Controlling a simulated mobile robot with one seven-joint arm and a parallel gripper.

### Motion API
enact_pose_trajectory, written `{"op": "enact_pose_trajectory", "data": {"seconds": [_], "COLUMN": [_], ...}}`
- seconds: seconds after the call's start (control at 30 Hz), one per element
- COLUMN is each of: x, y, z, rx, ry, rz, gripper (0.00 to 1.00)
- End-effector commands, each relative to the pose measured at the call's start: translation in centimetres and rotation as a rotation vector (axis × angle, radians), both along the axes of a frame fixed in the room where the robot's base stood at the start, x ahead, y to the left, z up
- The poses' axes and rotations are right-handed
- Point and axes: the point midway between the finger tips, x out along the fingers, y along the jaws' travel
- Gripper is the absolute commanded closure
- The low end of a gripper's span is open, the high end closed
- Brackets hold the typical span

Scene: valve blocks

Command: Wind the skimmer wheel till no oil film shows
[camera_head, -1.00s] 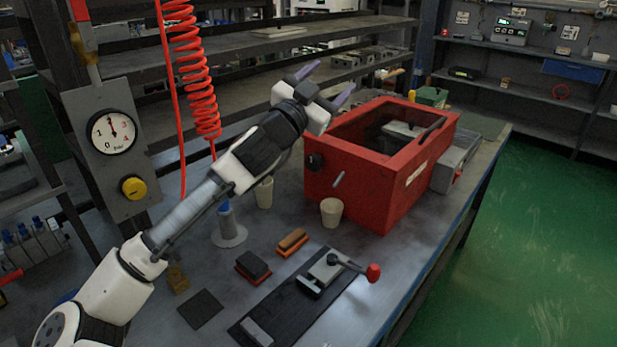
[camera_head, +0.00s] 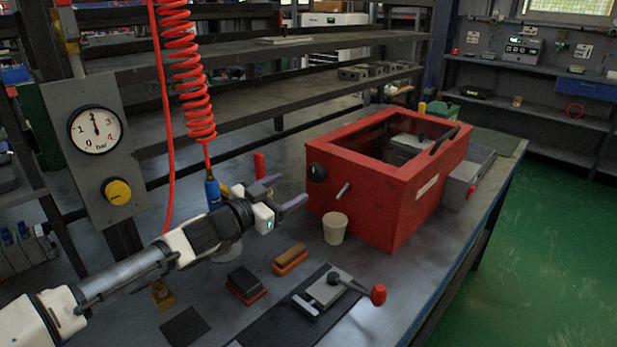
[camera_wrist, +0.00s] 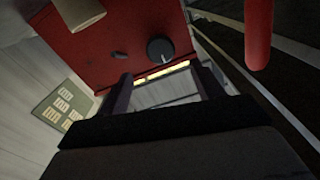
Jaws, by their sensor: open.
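A red box (camera_head: 400,190) with a windowed top stands on the bench. Its near left face has a black round knob (camera_head: 317,173) and a short metal peg (camera_head: 342,191); these also show in the wrist view, knob (camera_wrist: 160,49) and peg (camera_wrist: 119,55). I cannot tell which part is the skimmer wheel, and no oil film can be made out. My gripper (camera_head: 292,188) is open and empty, left of the box and apart from it. In the wrist view its fingers (camera_wrist: 166,85) spread below the knob.
A beige cup (camera_head: 335,228) stands before the box. An upright red cylinder (camera_head: 259,165) is close behind my gripper. Two brushes (camera_head: 290,259) (camera_head: 246,284) and a red-knobbed clamp (camera_head: 330,289) lie in front. A gauge panel (camera_head: 97,150) and red coiled hose (camera_head: 193,80) are at left.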

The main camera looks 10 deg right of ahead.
Motion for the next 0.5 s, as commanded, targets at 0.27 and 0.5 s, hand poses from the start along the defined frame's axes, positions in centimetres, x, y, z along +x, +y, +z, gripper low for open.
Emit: {"op": "enact_pose_trajectory", "data": {"seconds": [0.27,0.5], "x": [3.0,4.2], "y": [-4.7,-6.4], "z": [0.1,0.1], "rx": [-0.002,0.0], "ry": [0.002,-0.001], "rz": [-0.001,0.0], "gripper": [0.34,0.34]}}
